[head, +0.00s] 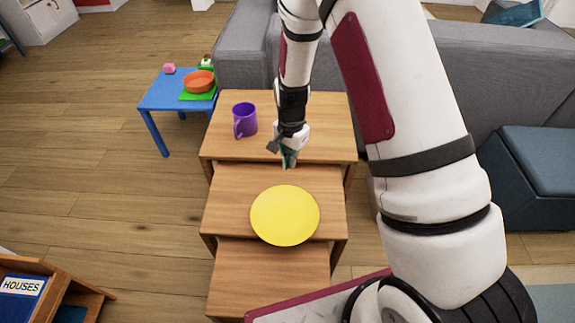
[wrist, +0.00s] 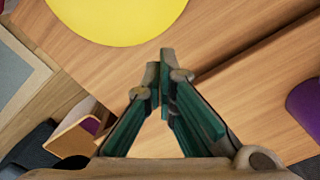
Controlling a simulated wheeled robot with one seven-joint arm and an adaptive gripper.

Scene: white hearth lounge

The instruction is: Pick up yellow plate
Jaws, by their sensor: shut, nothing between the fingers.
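The yellow plate (head: 285,215) lies flat on the middle step of a set of wooden nesting tables (head: 227,188). Its front edge reaches over the lower step in the head view. In the wrist view the plate (wrist: 118,16) is cut off by the top edge, ahead of the fingertips. My gripper (head: 289,160) is just behind the plate, above the wood near the edge of the highest step. In the wrist view its fingers (wrist: 160,72) meet at the tips with nothing between them. The gripper and the plate are apart.
A purple mug (head: 245,120) stands on the highest step, left of my gripper; it also shows in the wrist view (wrist: 304,106). A blue table (head: 160,95) holds an orange bowl (head: 199,82). A grey sofa (head: 243,50) is behind. The lowest step (head: 262,275) is clear.

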